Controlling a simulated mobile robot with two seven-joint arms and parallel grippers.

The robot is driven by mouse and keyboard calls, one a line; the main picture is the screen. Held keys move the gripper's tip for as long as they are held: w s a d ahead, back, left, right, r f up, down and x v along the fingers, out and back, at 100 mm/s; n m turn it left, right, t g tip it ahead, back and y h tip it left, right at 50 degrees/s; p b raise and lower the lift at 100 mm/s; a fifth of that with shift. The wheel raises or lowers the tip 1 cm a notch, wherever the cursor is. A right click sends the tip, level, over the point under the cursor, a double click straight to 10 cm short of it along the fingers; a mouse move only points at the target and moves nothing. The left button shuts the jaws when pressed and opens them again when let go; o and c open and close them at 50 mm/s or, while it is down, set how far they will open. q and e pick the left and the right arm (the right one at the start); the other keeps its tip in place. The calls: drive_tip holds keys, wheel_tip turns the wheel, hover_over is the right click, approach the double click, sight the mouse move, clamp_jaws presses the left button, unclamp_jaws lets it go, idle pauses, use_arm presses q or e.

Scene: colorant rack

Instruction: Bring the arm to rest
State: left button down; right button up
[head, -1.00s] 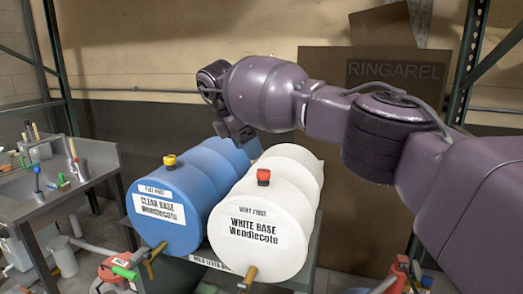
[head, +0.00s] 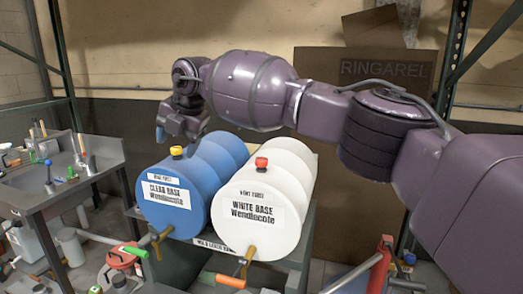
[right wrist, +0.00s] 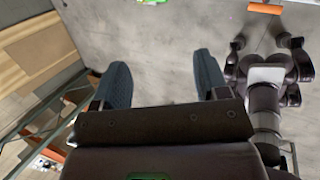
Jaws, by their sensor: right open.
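My right arm (head: 255,90) reaches in from the right, above the drums. My right gripper (head: 161,133) hangs at the arm's left end, above and slightly left of the blue drum. In the right wrist view its two blue-grey fingers stand wide apart, with nothing between them, and the gripper (right wrist: 162,80) is open. The blue drum (head: 172,211), labelled CLEAR BASE, lies on its side. Next to it lies the white drum (head: 252,238), labelled WHITE BASE. My left gripper is not in view.
A grey sink bench (head: 40,195) with small tools stands at the left. A yellow cap (head: 176,151) and a red cap (head: 261,162) stick up from the drums. A cardboard sheet (head: 345,110) and dark rack posts (head: 455,85) stand behind. Red-framed equipment (head: 375,265) is at the lower right.

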drive_tip(key=s+a+r+n+g+y, duration=0.5)
drive_tip(key=s+a+y, duration=0.4)
drive_tip(key=y, duration=0.5)
drive_tip(key=w+d+f+m+t, duration=0.3)
drive_tip(key=d+f+m+t, duration=0.1)
drive_tip(key=d+m+t, duration=0.5)
drive_tip(key=w+d+f+m+t, duration=0.2)
drive_tip(key=d+f+m+t, duration=0.1)
drive_tip(key=d+m+t, duration=0.55)
drive_tip(key=s+d+f+m+t+h, duration=0.1)
drive_tip(key=d+f+m+t+h, duration=0.2)
drive_tip(key=d+f+m+h, duration=1.15)
drive_tip(key=s+d+f+m+g+h, duration=0.1)
drive_tip(key=s+d+f+m, duration=0.1)
drive_tip(key=s+d+f, duration=0.55)
drive_tip(key=s+d+f+m+g+h, duration=0.15)
drive_tip(key=s+d+f, duration=0.35)
drive_tip(key=d+f, duration=0.6)
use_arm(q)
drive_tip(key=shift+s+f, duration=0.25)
use_arm(e)
drive_tip(key=s+d+f+m+g+h, duration=0.1)
drive_tip(key=s+d+f+g, duration=0.1)
drive_tip(key=s+f, duration=0.5)
drive_tip(key=s+d+f+m+g, duration=0.1)
drive_tip(key=s+d+f+g, duration=0.1)
drive_tip(key=s+f, duration=0.5)
drive_tip(key=s+d, duration=0.1)
drive_tip(key=s, duration=0.3)
drive_tip(key=shift+f+h, duration=0.4)
